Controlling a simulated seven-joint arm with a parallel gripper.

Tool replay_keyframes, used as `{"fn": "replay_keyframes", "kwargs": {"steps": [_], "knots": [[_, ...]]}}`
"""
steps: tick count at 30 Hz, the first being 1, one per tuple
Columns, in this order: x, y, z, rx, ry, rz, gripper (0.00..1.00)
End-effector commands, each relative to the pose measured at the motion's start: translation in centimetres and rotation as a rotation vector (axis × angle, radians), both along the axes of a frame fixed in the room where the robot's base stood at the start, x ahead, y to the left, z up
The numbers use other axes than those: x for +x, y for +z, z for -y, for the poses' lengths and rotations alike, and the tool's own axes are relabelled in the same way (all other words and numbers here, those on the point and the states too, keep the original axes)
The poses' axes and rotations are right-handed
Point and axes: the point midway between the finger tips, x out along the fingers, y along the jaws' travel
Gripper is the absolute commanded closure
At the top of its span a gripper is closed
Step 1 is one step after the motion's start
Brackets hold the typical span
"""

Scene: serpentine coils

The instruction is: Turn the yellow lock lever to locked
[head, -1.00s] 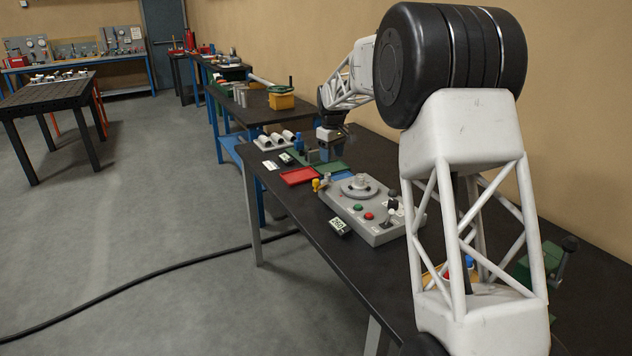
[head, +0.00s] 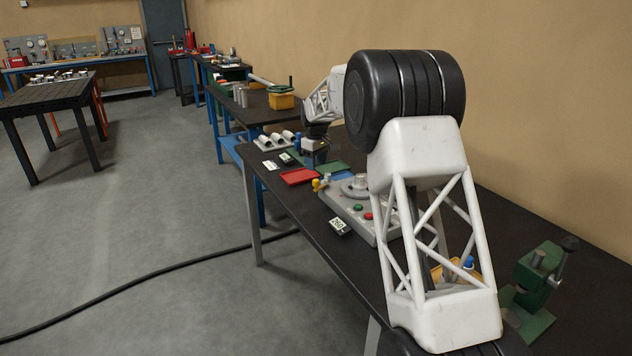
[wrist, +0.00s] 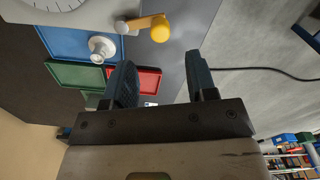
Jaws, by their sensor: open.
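The yellow lock lever (head: 317,184) is small and sits at the far left corner of the grey control box (head: 353,223). In the wrist view the lever (wrist: 137,23) shows as an orange-yellow arm with a round yellow knob (wrist: 160,29) at one end and a grey pivot at the other. My gripper (wrist: 160,62) is open and empty, its dark fingers apart. The knob appears beyond the gap between the fingertips, not touching them. In the head view my gripper (head: 314,150) hangs past the box, near the trays; its fingers are too small to make out.
A red tray (head: 299,176) and a green tray (head: 333,168) lie beyond the box; a blue tray (wrist: 68,44) shows in the wrist view. A small display (head: 340,227) lies at the box's front. A green press (head: 535,285) stands at the near right.

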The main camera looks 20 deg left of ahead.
Motion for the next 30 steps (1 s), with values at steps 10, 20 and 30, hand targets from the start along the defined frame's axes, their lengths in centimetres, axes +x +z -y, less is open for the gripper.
{"fn": "replay_keyframes", "kwargs": {"steps": [10,20,30], "knots": [[0.0,-3.2,0.0,-0.001,0.0,-0.003,0.48],[0.0,-6.7,0.0,0.0,0.0,-0.001,0.48],[0.0,-7.6,0.0,0.0,0.0,0.0,0.48]]}}
